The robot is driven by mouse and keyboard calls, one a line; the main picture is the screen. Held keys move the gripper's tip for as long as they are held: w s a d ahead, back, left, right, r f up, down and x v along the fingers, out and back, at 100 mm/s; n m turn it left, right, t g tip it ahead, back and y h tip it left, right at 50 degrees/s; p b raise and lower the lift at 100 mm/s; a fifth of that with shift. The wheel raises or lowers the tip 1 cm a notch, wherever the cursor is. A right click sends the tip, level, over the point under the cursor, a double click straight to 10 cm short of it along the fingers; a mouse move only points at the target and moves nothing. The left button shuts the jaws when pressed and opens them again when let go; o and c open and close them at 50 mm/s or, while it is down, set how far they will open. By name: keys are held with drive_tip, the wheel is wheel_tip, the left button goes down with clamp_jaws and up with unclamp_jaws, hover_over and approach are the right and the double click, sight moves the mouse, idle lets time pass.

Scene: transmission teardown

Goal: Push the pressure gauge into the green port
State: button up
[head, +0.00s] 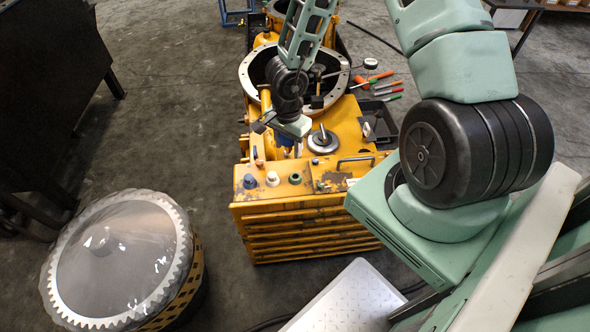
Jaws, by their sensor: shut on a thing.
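The green port (295,178) is the right one of three round ports on the top front of the yellow housing. The white port (272,178) is in the middle and the blue port (250,181) is at the left. My gripper (285,138) points down above the housing, behind and apart from the ports. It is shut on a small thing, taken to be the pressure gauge. A bit of blue shows under the gripper; the gauge's dial and stem cannot be made out.
A round metal disc with an upright handle (323,140) lies right of my gripper. Behind is a large open ring housing (259,62). A black tray (378,122) and coloured-handled tools (388,86) lie at the right. A wrapped gear (120,255) stands at the lower left.

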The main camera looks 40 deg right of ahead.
drive_tip(key=f+m+b, duration=0.1)
drive_tip(key=f+b, duration=0.1)
drive_tip(key=b, duration=0.2)
drive_tip(key=s+f+m+b, duration=0.1)
drive_tip(key=f+m+b, duration=0.1)
drive_tip(key=f+b, duration=0.1)
drive_tip(key=d+f+m+b, duration=0.1)
drive_tip(key=f+m+b, duration=0.1)
drive_tip(key=b, duration=0.3)
drive_tip(key=shift+s+f, duration=0.3)
drive_tip(key=shift+s, duration=0.05)
drive_tip(key=shift+f, duration=0.7)
drive_tip(key=shift+f+p, duration=0.3)
drive_tip(key=shift+f, duration=0.1)
drive_tip(key=shift+f, duration=0.25)
idle(0.4)
